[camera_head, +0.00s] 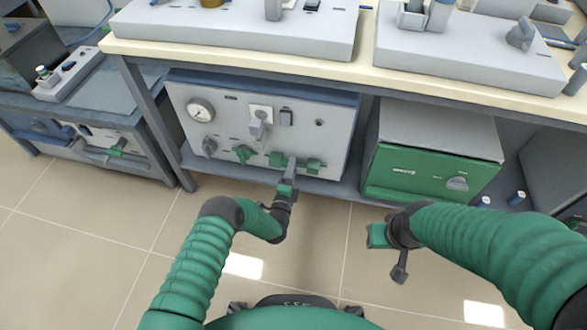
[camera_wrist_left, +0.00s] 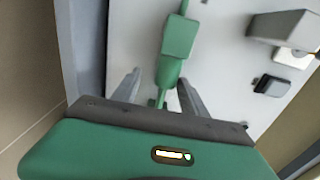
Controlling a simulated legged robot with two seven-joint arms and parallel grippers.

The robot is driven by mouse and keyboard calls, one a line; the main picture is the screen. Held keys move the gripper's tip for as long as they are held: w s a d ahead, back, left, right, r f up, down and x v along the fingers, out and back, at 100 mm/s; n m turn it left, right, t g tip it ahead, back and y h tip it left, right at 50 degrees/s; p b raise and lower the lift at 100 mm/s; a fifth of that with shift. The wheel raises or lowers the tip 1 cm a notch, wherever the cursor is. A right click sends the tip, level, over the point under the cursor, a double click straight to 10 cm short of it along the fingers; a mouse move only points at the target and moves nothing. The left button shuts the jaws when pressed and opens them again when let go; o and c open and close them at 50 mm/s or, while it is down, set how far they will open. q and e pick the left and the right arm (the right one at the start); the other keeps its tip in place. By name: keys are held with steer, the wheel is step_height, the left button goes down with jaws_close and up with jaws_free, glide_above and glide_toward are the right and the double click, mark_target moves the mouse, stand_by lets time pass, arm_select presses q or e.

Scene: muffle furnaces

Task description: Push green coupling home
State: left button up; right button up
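A green coupling (camera_head: 277,158) sits low on the front of the pale panel (camera_head: 228,120), with a second green part (camera_head: 313,165) just to its right. My left gripper (camera_head: 290,164) reaches up to the panel between these two parts and partly hides the gap. In the left wrist view, the green coupling (camera_wrist_left: 178,40) tapers to a narrow section between my two spread fingers (camera_wrist_left: 159,92). A gap shows on its left side; contact on the right is unclear. My right gripper (camera_head: 388,250) hangs over the floor, away from the panel; its finger spacing is unclear.
A green-fronted furnace (camera_head: 430,172) stands to the right under the bench top (camera_head: 330,56). The tiled floor ahead is clear.

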arm_select(q)
steer(key=shift+d+r, duration=0.1)
steer(key=shift+r, duration=0.2)
steer(key=s+a+p, duration=0.3)
steer(key=s+p, duration=0.5)
steer(key=s, duration=0.8)
steer(key=shift+s+f, duration=0.15)
steer(key=shift+s, duration=0.05)
steer(key=shift+a, duration=0.1)
